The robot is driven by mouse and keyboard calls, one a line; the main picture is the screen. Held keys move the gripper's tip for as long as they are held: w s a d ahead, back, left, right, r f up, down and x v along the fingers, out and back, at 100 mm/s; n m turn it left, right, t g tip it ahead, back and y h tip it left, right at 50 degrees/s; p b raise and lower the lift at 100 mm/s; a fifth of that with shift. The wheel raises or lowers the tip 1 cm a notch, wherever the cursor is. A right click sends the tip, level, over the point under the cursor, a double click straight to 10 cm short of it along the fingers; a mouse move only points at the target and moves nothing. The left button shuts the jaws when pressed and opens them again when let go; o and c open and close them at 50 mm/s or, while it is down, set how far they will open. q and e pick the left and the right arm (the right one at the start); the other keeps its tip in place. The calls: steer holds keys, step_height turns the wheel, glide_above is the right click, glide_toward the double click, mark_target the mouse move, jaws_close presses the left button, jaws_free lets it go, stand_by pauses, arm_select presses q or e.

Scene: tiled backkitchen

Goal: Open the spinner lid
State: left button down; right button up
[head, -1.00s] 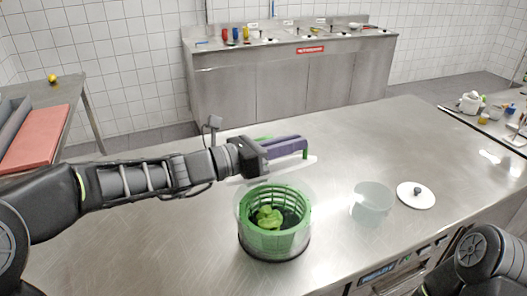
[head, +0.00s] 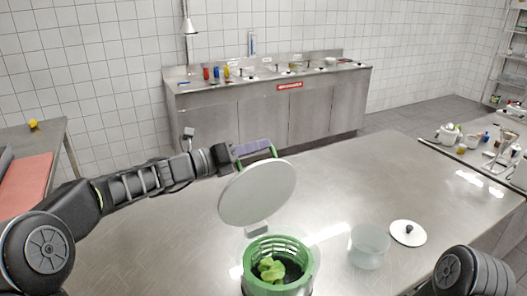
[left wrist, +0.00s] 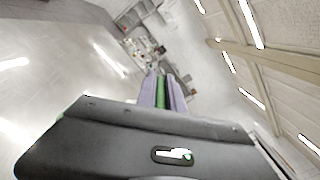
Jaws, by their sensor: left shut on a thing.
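The spinner (head: 296,286) stands on the metal table, a clear bowl with a green slatted basket and green leaves (head: 270,269) inside. Its top is uncovered. The pale round spinner lid (head: 258,193) hangs steeply tilted in the air above and behind the basket, clear of it. My left gripper (head: 256,150) is behind the lid's upper edge, shut on its green part. In the left wrist view, purple fingers (left wrist: 161,92) close on both sides of a green strip. The lid's disc is not clearly seen there. My right gripper is out of view; only part of that arm shows.
A translucent bowl (head: 369,247) and a white lid with a dark knob (head: 408,233) stand right of the spinner. The table's left and middle are bare. A steel counter (head: 270,115) stands at the back, and small items (head: 458,138) sit on the right-hand table.

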arm_select(q)
steer(key=shift+w+a+f, duration=0.1)
steer(key=shift+w+f, duration=0.05)
steer(key=shift+f, duration=0.1)
steer(key=c, duration=1.5)
jaws_free()
steer(key=shift+r, duration=0.1)
steer(key=b+v, duration=0.2)
steer(key=v, duration=0.5)
steer(key=shift+a+b, duration=0.3)
steer(key=shift+a, duration=0.1)
steer(key=shift+s+a, duration=0.1)
steer(key=shift+s, duration=0.2)
